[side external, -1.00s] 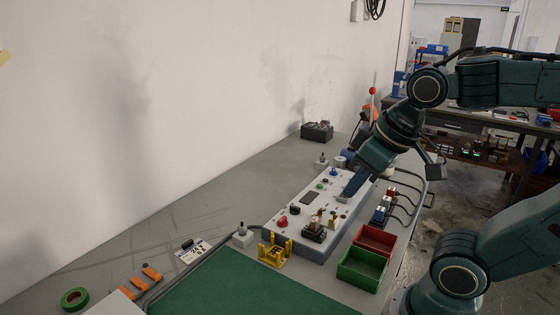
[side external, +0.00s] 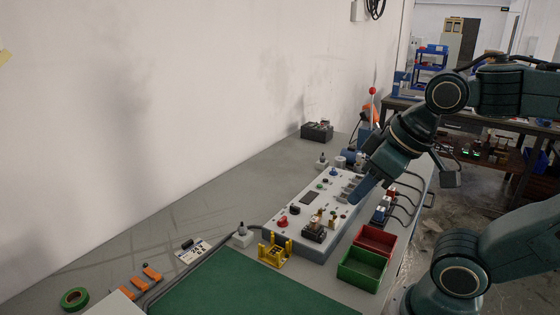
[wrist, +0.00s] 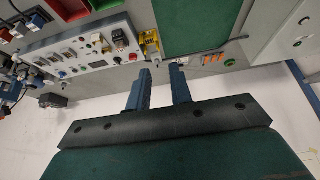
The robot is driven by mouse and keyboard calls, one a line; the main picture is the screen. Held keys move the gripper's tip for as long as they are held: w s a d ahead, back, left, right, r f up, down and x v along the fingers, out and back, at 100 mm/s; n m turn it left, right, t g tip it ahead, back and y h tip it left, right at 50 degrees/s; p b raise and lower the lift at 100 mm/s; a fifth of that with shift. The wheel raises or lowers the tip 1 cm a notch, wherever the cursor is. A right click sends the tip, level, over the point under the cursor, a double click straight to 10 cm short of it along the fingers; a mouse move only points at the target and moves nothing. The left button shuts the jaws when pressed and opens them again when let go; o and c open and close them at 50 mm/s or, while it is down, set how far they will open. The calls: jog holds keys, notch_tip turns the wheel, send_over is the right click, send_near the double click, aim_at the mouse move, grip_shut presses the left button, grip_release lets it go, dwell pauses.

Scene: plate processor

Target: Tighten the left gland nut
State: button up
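A long light panel box (side external: 290,218) with a blue-grey base lies on the bench and bears knobs, buttons and small blocks. My gripper (side external: 357,196) hangs over the right part of the panel in the side view, and its finger detail is small there. In the wrist view my gripper (wrist: 160,68) has two blue fingers standing apart with nothing between them. The panel (wrist: 92,68) shows to the left of the fingers in that view. I cannot tell which part is the left gland nut. Small grey blocks with black tops stand at the panel's near-left end (side external: 243,237) and behind it (side external: 321,163).
A red bin (side external: 392,240) and a green bin (side external: 347,275) stand right of the panel. A yellow holder (side external: 277,251) and green mat (side external: 235,290) lie at its near end. Cabled connectors (side external: 380,213) line the right side.

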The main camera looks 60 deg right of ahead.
jog(key=o, duration=0.3)
jog(key=shift+w+r, duration=0.1)
jog(key=shift+w, duration=0.05)
jog(key=shift+o, duration=0.6)
jog(key=shift+w+r, duration=0.1)
jog(key=shift+w, duration=0.15)
jog(key=n+g, duration=0.6)
jog(key=n, duration=0.7)
send_over(244, 226)
notch_tip(244, 226, down, 12)
notch_tip(244, 226, down, 14)
jog(key=shift+r, duration=0.2)
